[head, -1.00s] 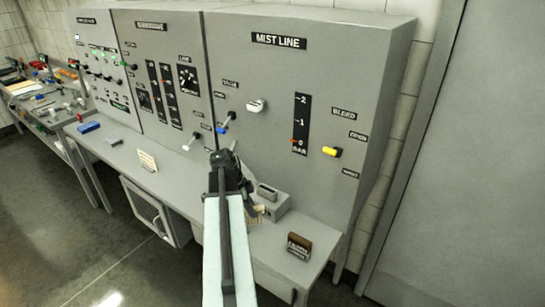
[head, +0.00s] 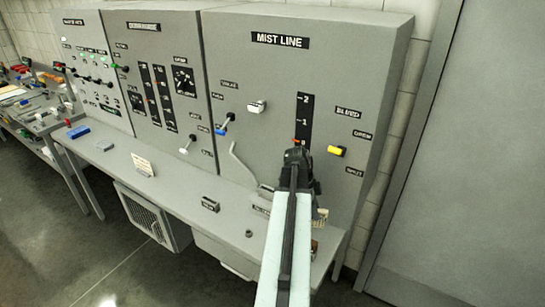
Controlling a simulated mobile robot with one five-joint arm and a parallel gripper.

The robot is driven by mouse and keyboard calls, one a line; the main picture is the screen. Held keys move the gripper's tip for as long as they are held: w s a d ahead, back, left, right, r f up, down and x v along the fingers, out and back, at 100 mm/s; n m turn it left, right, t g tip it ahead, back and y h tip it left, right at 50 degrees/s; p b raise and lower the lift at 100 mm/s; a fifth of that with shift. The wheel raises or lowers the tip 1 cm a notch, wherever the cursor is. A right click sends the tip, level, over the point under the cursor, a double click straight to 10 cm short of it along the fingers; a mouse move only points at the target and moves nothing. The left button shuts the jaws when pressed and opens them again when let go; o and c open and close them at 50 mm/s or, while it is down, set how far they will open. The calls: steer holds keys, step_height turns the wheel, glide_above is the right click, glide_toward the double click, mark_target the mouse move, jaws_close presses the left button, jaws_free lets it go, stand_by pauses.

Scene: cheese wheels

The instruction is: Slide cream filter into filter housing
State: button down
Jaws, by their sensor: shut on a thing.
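My gripper (head: 298,165) is in front of the MIST LINE panel, seen from behind, and its fingertips are largely hidden by its own body. A small ridged cream piece, which looks like the cream filter (head: 321,216), shows just right of my arm, below the gripper. It appears held, but the grip itself is hidden. The filter housing appears to be the grey box (head: 265,190) on the bench, left of my arm and mostly covered by it. The filter looks apart from the box, to its right.
A bent grey pipe (head: 240,160) runs down the panel towards the box. A brown holder is mostly hidden behind my arm.

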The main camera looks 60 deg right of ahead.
steer(key=shift+w+r+n, duration=0.2)
steer(key=shift+w+n, duration=0.1)
steer(key=shift+w, duration=0.1)
steer(key=w+r+n+t+p, duration=0.4)
steer(key=w+r+n+p, duration=0.4)
steer(key=n, duration=0.7)
steer(key=w+r+n+t+y+p, duration=0.1)
steer(key=w+r+n+t+p, duration=0.2)
steer(key=w+r+n+p, duration=0.4)
steer(key=w+n+p, duration=0.1)
steer(key=w+n, duration=0.3)
steer(key=n, duration=0.5)
steer(key=shift+d+r+t, duration=0.35)
steer(key=shift+r+t, duration=0.05)
step_height(320, 180, down, 6)
steer(key=b, duration=0.5)
steer(key=shift+r+b, duration=0.1)
steer(key=shift+b, duration=0.2)
steer(key=shift+f+b, duration=2.8)
